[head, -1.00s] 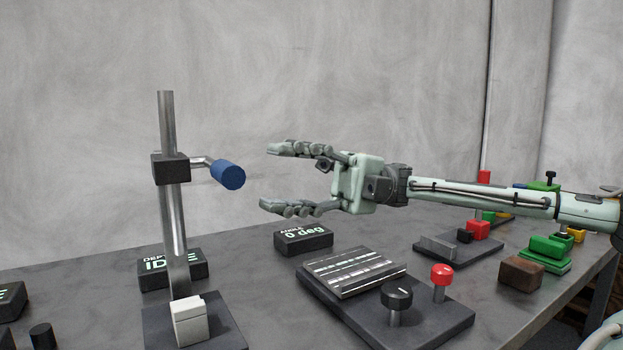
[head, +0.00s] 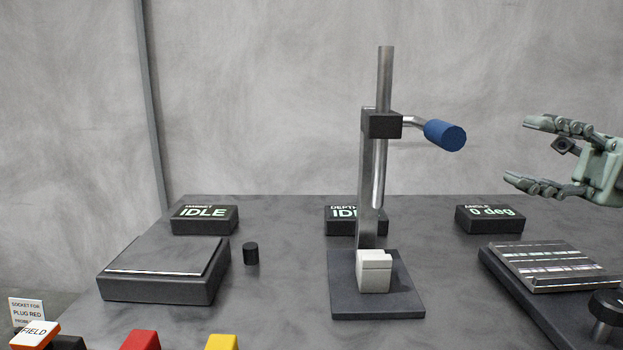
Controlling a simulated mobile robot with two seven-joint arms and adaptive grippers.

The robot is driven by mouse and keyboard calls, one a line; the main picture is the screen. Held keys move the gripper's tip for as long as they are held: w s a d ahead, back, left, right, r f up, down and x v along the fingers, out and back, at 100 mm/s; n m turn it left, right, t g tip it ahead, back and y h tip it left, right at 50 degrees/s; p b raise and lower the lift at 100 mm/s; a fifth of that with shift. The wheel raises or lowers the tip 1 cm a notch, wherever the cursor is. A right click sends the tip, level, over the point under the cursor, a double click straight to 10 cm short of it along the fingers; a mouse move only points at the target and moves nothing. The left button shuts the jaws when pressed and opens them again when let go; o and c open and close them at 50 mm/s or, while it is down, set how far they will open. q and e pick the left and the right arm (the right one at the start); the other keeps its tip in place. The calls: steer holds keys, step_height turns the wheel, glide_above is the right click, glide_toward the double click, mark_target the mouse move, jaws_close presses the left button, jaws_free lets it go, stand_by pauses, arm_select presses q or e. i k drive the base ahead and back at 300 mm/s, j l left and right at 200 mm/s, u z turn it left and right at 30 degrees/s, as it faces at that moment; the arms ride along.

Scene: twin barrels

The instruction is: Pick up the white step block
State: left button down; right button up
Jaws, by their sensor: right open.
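The white step block (head: 374,273) sits on the dark base plate (head: 400,300) of the metal stand, in front of the upright post. Its top is stepped, and it stands upright. My right gripper (head: 515,152) is at the right edge, open and empty, its fingers pointing left. It is well above the table, up and to the right of the block and apart from it. My left gripper is not in view.
The stand's post (head: 384,80) rises behind the block, with a blue-handled lever (head: 445,135) sticking out to the right. A scale-like platform (head: 165,285) and black knob (head: 251,253) are at left. Display boxes (head: 204,220) line the back. A ruled plate (head: 540,267) is at right.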

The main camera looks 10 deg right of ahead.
mark_target(373, 267)
steer(key=k, duration=1.5)
